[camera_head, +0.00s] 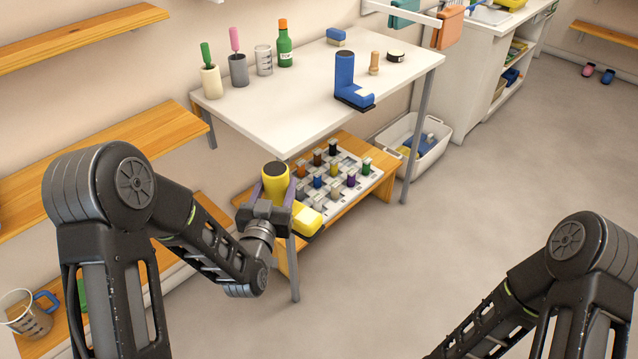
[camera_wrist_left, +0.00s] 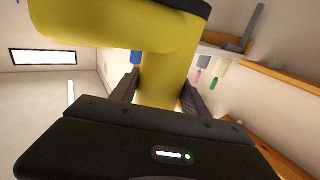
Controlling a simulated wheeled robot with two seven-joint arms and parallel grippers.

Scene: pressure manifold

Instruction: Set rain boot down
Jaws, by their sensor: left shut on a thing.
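A yellow rain boot (camera_head: 307,221) with a dark sole and dark opening is upright in my left gripper (camera_head: 277,188), in front of the white table's near edge. The gripper's fingers close around the boot's shaft. In the left wrist view the yellow boot (camera_wrist_left: 165,75) fills the middle, between the two fingers (camera_wrist_left: 165,88). A blue rain boot (camera_head: 346,80) stands upright on the white table (camera_head: 300,105), toward its right side. My right arm shows at the lower right of the head view, but its gripper is out of the picture.
Several cups and bottles, such as the green bottle (camera_head: 284,48), stand along the table's back left. A low wooden shelf holds a white manifold tray (camera_head: 375,181) with coloured knobs. A white bin (camera_head: 436,150) stands right of the table. The table's front middle is bare.

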